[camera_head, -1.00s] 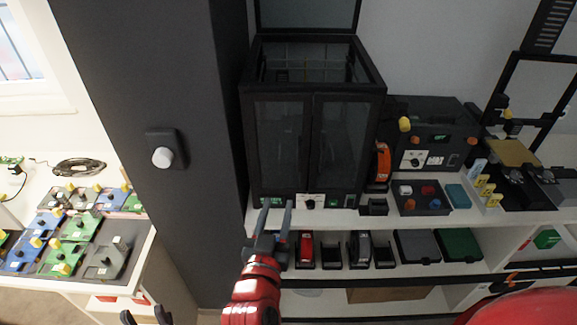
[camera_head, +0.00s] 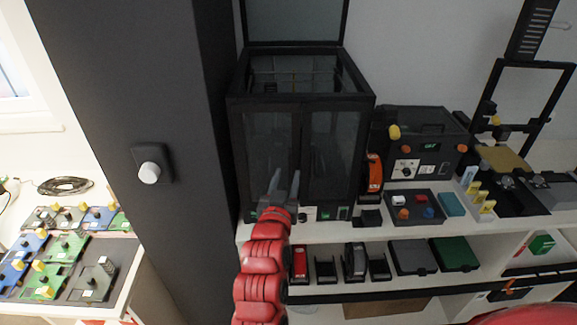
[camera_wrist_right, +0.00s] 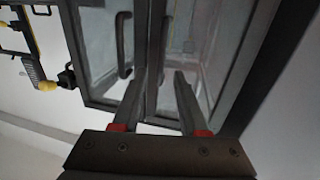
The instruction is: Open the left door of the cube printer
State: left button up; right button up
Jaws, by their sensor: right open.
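The cube printer (camera_head: 305,103) is a black-framed box with two glass front doors, standing on the white bench. Its left door (camera_head: 262,145) and right door (camera_head: 336,150) look shut. My right gripper (camera_head: 286,172) is open and empty, pointing up in front of the doors near their middle seam. In the right wrist view the gripper (camera_wrist_right: 160,74) has its two fingers apart near the seam. A dark curved handle (camera_wrist_right: 123,45) on one door and a second handle beside the seam (camera_wrist_right: 166,40) show there. Contact with a handle cannot be told. My left gripper is out of view.
The printer's top lid (camera_head: 295,20) stands raised. A dark pillar (camera_head: 120,100) rises close on the left. An orange spool (camera_head: 374,172), a black control box (camera_head: 425,140) and a parts tray (camera_head: 415,207) stand to the right. Spools and cases fill the shelf below.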

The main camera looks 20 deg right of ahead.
aim_at(289, 168)
jog(key=shift+p+x, duration=0.35)
jog(key=shift+x, duration=1.2)
grip_shut()
dwell(0.3)
